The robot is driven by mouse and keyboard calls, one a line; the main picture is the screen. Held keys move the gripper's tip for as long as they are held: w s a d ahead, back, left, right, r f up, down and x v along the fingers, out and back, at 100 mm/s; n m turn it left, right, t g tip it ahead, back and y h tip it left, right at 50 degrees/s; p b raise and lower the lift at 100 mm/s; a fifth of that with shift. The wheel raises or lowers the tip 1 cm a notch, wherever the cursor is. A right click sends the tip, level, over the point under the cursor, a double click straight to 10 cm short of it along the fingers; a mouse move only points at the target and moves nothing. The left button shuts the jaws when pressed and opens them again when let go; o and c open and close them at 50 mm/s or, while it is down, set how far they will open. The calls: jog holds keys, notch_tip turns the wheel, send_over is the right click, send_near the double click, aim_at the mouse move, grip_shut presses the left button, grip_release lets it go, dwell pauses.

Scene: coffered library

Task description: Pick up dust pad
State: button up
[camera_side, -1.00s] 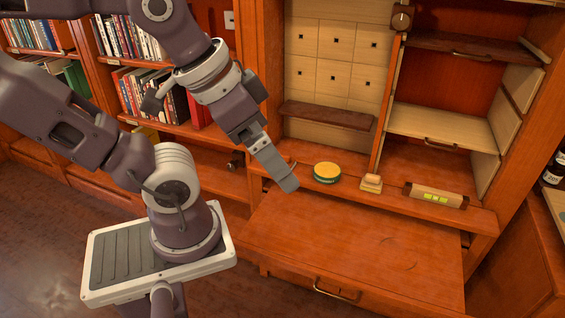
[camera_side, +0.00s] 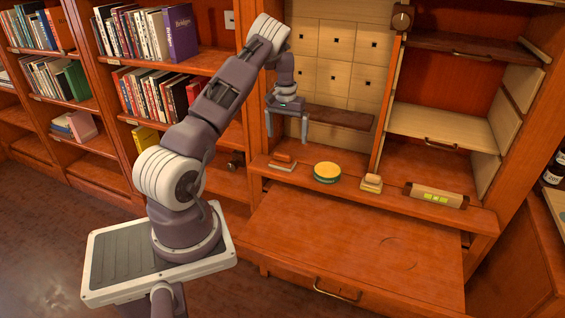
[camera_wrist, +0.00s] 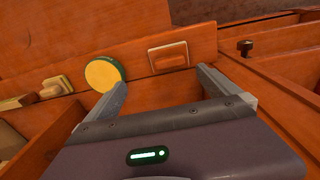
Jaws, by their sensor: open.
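A small block with a reddish-brown top on a pale base (camera_side: 283,161) lies flat on the wooden ledge; it looks like the dust pad. It also shows in the wrist view (camera_wrist: 168,57), ahead of the fingertips and between their lines. My gripper (camera_side: 287,138) is open and empty, fingers pointing down, a little above the block in the side view. In the wrist view my gripper (camera_wrist: 162,78) has both fingers spread wide, with nothing between them. Neither finger appears to touch the block.
A round yellow-topped green tin (camera_side: 327,172) stands just right of the block. Farther right are a small cream block (camera_side: 371,183) and a wooden level (camera_side: 436,196). A dark shelf (camera_side: 340,116) juts out behind my gripper. The lower desk surface (camera_side: 350,240) is clear.

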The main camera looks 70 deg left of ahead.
send_over(282, 154)
jog(key=f, duration=0.4)
jog(key=shift+s+a+f, duration=0.1)
jog(key=shift+s+a, duration=0.05)
jog(key=shift+a, duration=0.15)
jog(key=f, duration=0.6)
jog(key=shift+w+d+f, duration=0.2)
jog(key=shift+w+f, duration=0.05)
jog(key=shift+f, duration=0.05)
jog(key=shift+c, duration=0.4)
